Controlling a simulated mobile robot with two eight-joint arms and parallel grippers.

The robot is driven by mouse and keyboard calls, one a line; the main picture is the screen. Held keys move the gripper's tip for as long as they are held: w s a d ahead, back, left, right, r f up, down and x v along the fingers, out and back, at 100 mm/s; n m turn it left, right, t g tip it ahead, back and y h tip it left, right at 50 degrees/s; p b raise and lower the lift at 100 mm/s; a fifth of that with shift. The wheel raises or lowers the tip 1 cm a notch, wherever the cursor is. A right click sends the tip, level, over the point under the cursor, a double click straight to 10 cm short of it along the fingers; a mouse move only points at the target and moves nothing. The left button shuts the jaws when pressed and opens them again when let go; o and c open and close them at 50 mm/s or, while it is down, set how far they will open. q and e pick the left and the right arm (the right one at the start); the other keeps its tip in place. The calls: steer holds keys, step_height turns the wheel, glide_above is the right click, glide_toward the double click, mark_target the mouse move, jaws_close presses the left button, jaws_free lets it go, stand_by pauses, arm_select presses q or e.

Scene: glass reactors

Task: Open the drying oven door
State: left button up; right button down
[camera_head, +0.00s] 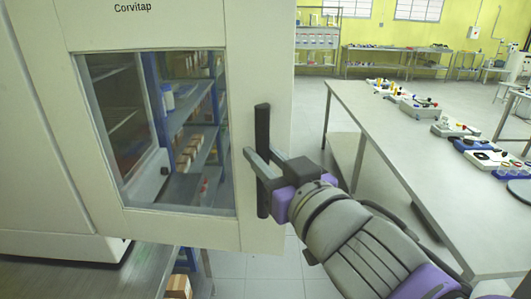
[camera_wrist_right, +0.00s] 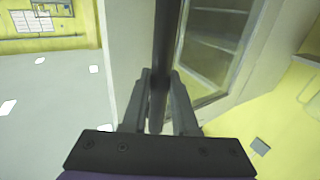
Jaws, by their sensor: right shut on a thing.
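The drying oven is a large white cabinet marked Corvitap, at the left of the head view. Its white door (camera_head: 150,228) has a glass window (camera_head: 180,150) and a black vertical bar handle (camera_head: 263,130) on its right side. The door appears to stand swung out from the oven body (camera_head: 50,245), its lower edge reaching past it; the exact angle is unclear. My right gripper (camera_head: 258,168) is shut on the handle. The wrist view shows the handle (camera_wrist_right: 161,50) between both fingers (camera_wrist_right: 157,105). My left gripper is not in view.
A long grey table (camera_head: 375,125) with several small devices stands at the right, beyond my right arm. Shelves with boxes show through the window. A grey bench (camera_head: 150,280) lies under the oven. Bare floor (camera_head: 310,125) lies between door and table.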

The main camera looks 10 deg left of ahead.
steer(key=shift+s+a+r, duration=0.1)
steer(key=shift+s+a, duration=0.05)
steer(key=shift+s, duration=0.15)
steer(key=c, duration=1.1)
jaws_free()
steer(key=o, duration=0.4)
steer(key=shift+a, duration=0.1)
steer(key=b+v, duration=0.3)
steer(key=v, duration=0.8)
steer(key=shift+a, duration=0.1)
